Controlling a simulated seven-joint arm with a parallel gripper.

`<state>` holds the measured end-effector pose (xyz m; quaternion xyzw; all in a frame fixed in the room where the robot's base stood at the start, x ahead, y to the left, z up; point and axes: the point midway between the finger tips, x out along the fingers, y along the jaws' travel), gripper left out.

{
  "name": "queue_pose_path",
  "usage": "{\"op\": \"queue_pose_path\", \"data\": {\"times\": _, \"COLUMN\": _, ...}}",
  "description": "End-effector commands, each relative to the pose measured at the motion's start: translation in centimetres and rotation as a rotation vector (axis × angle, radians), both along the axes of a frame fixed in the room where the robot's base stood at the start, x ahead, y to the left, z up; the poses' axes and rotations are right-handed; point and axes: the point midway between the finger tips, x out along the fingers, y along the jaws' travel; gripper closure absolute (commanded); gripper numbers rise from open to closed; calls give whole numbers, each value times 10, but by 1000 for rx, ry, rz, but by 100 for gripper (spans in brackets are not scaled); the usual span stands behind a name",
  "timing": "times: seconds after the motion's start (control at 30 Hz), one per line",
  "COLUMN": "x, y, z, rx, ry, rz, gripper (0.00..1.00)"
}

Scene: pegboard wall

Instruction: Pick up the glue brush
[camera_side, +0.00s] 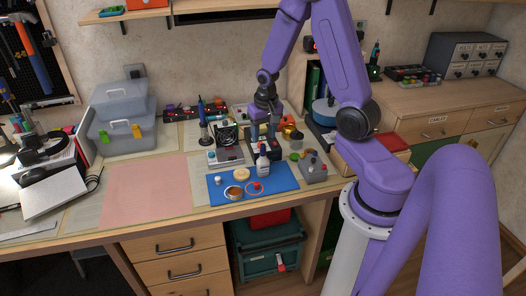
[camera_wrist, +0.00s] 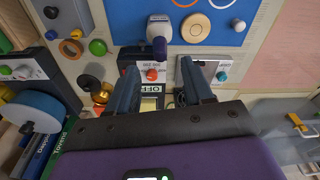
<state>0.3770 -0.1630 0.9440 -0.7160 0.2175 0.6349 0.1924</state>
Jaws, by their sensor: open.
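I cannot make out a glue brush for certain in either view. My gripper (camera_wrist: 158,68) is open and points down over the devices behind the mat, with nothing visibly held. In the side view my gripper (camera_side: 263,128) is behind the bottle, apart from it.
Grey bench devices (camera_side: 226,152) crowd the space below and beside my gripper. A grey box with knobs (camera_side: 313,168) stands right of the mat. Green and brass pieces (camera_wrist: 97,47) lie nearby. The pink mat (camera_side: 145,190) at left is clear, before a grey toolbox (camera_side: 125,135).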

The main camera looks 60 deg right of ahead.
Motion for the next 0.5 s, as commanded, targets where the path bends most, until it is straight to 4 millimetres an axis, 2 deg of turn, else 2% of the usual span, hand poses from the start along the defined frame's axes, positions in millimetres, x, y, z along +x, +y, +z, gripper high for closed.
{"op": "queue_pose_path", "data": {"times": 0.17, "x": 0, "y": 0, "z": -7, "rx": 1, "ry": 1, "rz": 0, "gripper": 49}}
{"op": "queue_pose_path", "data": {"times": 0.5, "x": 2, "y": -1, "z": -44, "rx": 0, "ry": 2, "rz": 2, "gripper": 49}}
